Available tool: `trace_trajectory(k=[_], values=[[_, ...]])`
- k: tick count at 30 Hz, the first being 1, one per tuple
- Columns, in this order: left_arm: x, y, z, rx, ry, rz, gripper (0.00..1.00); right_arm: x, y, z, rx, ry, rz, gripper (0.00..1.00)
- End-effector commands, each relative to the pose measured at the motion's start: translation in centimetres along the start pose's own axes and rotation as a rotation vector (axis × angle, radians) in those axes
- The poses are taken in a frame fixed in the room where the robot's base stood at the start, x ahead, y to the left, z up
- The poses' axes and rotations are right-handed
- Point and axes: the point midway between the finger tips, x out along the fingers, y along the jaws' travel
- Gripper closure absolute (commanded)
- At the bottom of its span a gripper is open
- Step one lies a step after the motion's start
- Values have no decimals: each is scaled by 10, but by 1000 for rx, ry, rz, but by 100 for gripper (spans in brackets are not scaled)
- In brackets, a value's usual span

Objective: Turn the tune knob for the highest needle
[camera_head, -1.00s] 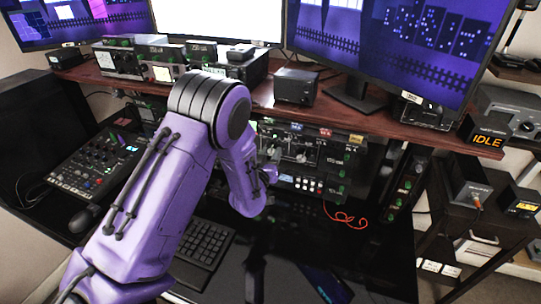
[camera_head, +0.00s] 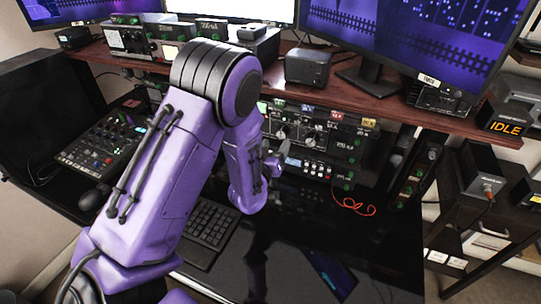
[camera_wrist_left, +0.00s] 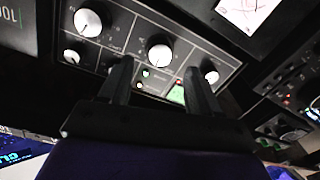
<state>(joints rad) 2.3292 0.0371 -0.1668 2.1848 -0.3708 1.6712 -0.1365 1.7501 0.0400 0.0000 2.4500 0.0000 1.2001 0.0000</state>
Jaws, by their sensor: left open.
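I cannot read which is the tune knob. A white meter face (camera_wrist_left: 245,12) with reddish lines is partly in view; its needle position is unclear. My left gripper (camera_head: 276,160) is in front of the panel, and its two fingers (camera_wrist_left: 157,78) are apart, below the middle knob, with nothing between them. My right gripper is not in view.
A keyboard (camera_head: 212,224) lies on the black desk, with a mixer (camera_head: 102,145) to the left. A red cable (camera_head: 352,207) hangs below the panel. The wooden shelf (camera_head: 395,108) overhangs the panel. A box reading IDLE (camera_head: 506,128) is at right.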

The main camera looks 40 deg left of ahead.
Motion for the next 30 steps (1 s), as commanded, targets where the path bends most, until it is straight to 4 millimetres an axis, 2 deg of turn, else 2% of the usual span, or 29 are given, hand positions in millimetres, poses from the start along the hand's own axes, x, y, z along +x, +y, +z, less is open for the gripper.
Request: trace_trajectory(k=[3,9,30], values=[[-28,-1,3,2,-1,0,37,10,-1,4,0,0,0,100],[-56,0,1,0,1,0,37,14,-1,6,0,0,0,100],[-59,0,0,-1,1,-1,37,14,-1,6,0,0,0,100]])
